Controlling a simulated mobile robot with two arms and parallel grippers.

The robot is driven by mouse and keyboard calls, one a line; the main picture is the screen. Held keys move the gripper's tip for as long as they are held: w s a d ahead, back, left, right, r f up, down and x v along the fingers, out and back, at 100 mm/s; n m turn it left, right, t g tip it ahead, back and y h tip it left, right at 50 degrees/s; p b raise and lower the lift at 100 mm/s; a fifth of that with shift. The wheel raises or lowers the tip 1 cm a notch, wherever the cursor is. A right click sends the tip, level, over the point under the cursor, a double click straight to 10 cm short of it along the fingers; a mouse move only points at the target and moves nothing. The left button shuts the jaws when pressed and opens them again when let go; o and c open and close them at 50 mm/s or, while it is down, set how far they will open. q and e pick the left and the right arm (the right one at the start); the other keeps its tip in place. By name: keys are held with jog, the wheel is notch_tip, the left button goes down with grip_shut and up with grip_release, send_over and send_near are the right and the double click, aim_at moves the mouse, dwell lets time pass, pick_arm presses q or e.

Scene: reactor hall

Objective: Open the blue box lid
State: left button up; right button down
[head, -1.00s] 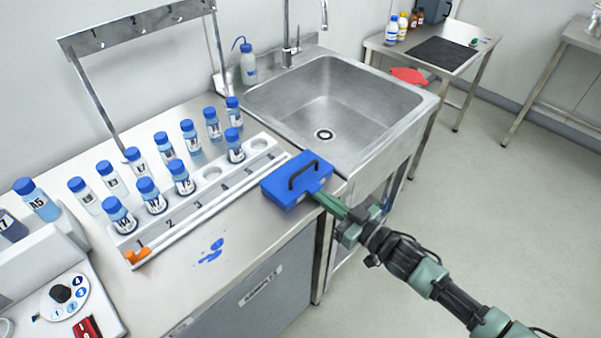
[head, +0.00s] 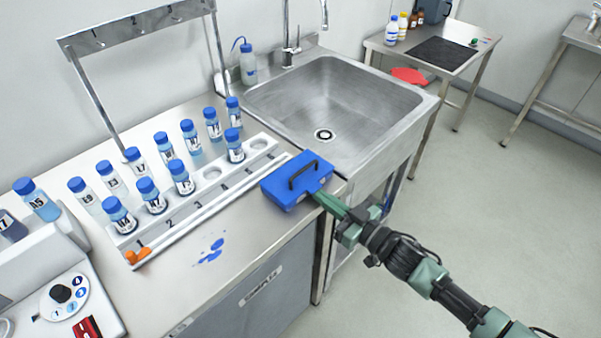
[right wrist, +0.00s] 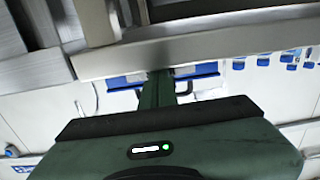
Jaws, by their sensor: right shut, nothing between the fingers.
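The blue box (head: 283,187) sits at the right front corner of the steel bench, near the sink. Its lid is down, with a dark handle (head: 303,173) on top. My right gripper (head: 322,197) is shut and empty, with its green fingertips at the box's front right side. Whether they touch the box is hard to tell. In the right wrist view the green fingers (right wrist: 158,90) point at the blue box (right wrist: 205,70), covering its middle. My left gripper is not in view.
A white rack (head: 205,196) with several blue-capped bottles stands left of the box. A steel sink (head: 330,105) lies behind it. A blue spill (head: 210,250) marks the bench in front. A device with a dial (head: 62,294) stands at the left. Open floor lies to the right.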

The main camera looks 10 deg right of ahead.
aim_at(307, 181)
jog(key=shift+w+a, duration=0.1)
jog(key=shift+w, duration=0.05)
jog(key=shift+w+a, duration=0.3)
jog(key=shift+w, duration=0.05)
jog(key=shift+r, duration=0.15)
jog(key=shift+r+p, duration=3.4)
jog(key=shift+p, duration=0.1)
jog(key=shift+w+a+r+p, duration=0.55)
jog(key=shift+w+a+r, duration=0.15)
jog(key=shift+w+r, duration=0.2)
jog(key=shift+w+a+r+p, duration=0.5)
jog(key=shift+w+a+r, duration=0.15)
jog(key=shift+w+r, duration=0.2)
